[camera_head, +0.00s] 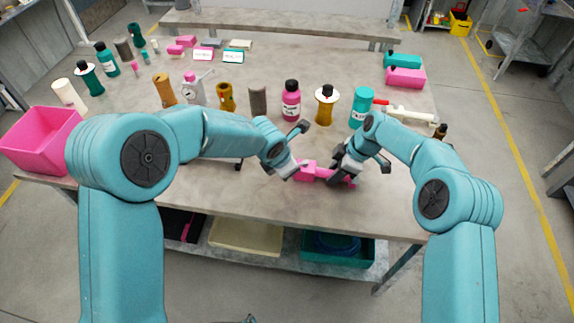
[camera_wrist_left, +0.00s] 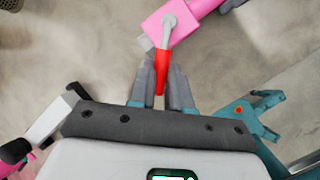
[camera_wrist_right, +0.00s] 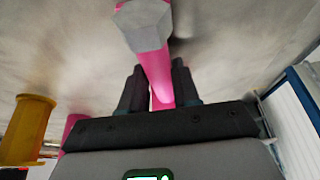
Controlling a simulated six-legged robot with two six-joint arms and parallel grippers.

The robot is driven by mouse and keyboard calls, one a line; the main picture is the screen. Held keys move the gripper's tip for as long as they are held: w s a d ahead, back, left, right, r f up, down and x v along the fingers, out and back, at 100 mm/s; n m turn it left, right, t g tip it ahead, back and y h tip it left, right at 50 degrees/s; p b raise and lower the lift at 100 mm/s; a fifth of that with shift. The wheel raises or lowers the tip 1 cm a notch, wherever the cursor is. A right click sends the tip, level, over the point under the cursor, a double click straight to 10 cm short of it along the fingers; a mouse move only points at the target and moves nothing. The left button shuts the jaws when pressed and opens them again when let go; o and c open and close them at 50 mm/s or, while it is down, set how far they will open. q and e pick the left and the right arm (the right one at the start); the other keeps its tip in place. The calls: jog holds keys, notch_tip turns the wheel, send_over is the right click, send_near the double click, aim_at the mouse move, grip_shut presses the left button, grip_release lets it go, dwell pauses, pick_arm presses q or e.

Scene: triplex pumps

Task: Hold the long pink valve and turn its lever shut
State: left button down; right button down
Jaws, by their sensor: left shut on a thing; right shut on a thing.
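The long pink valve (camera_head: 324,173) is at the front of the bench, between my two grippers. In the left wrist view its pink body (camera_wrist_left: 168,24) carries a lever with a grey arm and red handle (camera_wrist_left: 162,75). The lever lies at a slant to the pipe. My left gripper (camera_wrist_left: 160,95) is shut on the red handle; in the head view (camera_head: 296,174) it hides the lever. My right gripper (camera_wrist_right: 160,88) is shut on the pink pipe (camera_wrist_right: 156,68), with a grey hexagonal end (camera_wrist_right: 143,24) beyond the fingers. It also shows in the head view (camera_head: 338,174).
A white valve with red handle (camera_head: 408,114) lies at right. A pink bin (camera_head: 40,138) is at far left.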

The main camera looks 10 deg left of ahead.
pick_arm(q)
jog(key=c, duration=1.1)
grip_release()
jog(key=shift+o, duration=0.2)
jog(key=v, duration=1.2)
jog(key=shift+a, duration=0.1)
